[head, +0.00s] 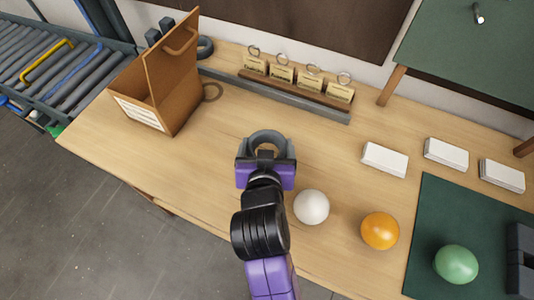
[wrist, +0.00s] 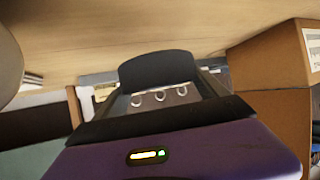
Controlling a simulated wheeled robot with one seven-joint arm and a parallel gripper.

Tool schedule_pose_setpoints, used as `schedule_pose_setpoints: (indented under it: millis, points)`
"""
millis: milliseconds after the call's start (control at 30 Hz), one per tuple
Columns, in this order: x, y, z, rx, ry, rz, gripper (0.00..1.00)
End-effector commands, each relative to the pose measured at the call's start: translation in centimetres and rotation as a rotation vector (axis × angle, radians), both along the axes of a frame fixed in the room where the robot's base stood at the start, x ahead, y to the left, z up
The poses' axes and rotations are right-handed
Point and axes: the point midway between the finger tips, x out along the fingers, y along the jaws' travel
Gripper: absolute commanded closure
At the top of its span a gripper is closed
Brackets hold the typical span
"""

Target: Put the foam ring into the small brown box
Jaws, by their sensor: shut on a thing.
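My gripper (head: 267,152) is shut on a grey foam ring (head: 268,135) and holds it over the middle of the table. In the wrist view the ring (wrist: 157,66) shows as a dark curved band between the fingers. The small brown box (head: 188,108) stands at the table's left, to the left of and beyond my gripper. Its lid, with a handle, stands up, and a white label is on its front. The box's inside is mostly hidden. Its side also shows at the right of the wrist view (wrist: 268,125).
White (head: 311,207), orange (head: 380,231) and green (head: 456,264) balls lie to the right, the green one on a dark green mat (head: 425,215). A rack of tags (head: 296,88) stands at the back. Table between gripper and box looks clear.

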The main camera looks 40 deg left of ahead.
Motion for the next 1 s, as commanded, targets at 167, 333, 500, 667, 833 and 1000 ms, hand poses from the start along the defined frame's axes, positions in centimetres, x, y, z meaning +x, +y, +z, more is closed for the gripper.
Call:
schedule_pose_setpoints:
  millis: [167,333,500,667,833,1000]
  points:
    - [0.0,-0.1,-2.2,-0.003,0.002,0.0,0.54]
    - [0.0,-0.1,-4.2,0.0,0.002,0.0,0.54]
    - [0.0,0.0,-4.4,0.001,-0.001,0.0,0.54]
    - [0.0,0.0,-4.4,0.0,0.0,0.0,0.54]
    - [0.0,0.0,-4.6,0.001,-0.001,0.0,0.05]
    - [0.0,0.0,-4.6,0.0,0.0,0.0,0.0]
